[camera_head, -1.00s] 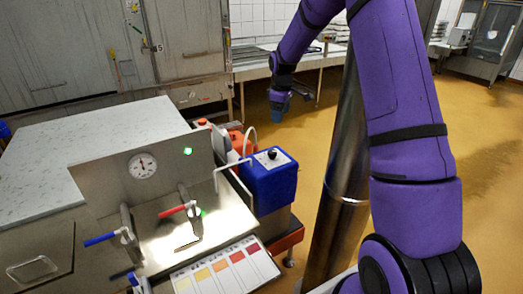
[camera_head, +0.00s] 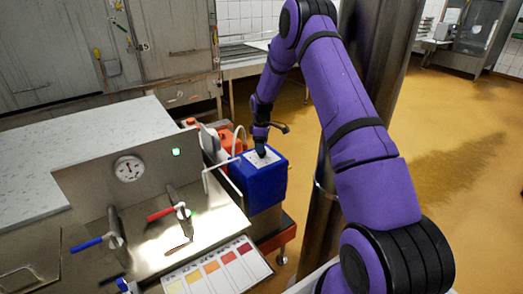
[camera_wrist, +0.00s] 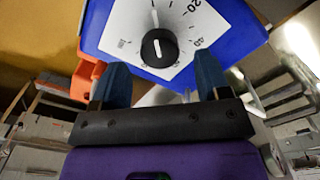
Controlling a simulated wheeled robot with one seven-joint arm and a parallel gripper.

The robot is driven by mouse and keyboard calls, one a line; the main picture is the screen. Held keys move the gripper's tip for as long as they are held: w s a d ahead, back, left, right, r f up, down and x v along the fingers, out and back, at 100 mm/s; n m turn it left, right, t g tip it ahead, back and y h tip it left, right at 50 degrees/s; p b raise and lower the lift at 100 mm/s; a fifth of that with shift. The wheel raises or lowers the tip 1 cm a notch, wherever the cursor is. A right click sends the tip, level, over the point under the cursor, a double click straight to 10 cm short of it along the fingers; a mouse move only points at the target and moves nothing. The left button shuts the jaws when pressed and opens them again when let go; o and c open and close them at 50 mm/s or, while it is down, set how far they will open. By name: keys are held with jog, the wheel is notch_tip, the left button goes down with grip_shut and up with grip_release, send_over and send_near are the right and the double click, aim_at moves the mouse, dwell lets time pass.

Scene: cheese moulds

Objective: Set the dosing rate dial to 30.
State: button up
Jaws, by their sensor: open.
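The dosing rate dial is a black round knob (camera_wrist: 159,47) with a white mark, on a white scale plate (camera_wrist: 125,22) on the blue dosing box (camera_head: 262,182). In the wrist view the knob's white mark points toward the top of the picture, to the left of the printed 20. Some scale figures are cut off or blurred. My gripper (camera_wrist: 160,85) is open, its two blue fingers apart and empty, just short of the knob in the wrist view. In the head view my gripper (camera_head: 261,150) is over the box top and hides the knob.
A steel panel with a round gauge (camera_head: 129,169), a red-handled valve (camera_head: 168,211) and a blue-handled valve (camera_head: 95,241) stands left of the box. A colour chart (camera_head: 215,268) lies in front.

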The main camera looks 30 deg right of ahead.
jog(key=shift+f, duration=1.5)
jog(key=c, duration=0.9)
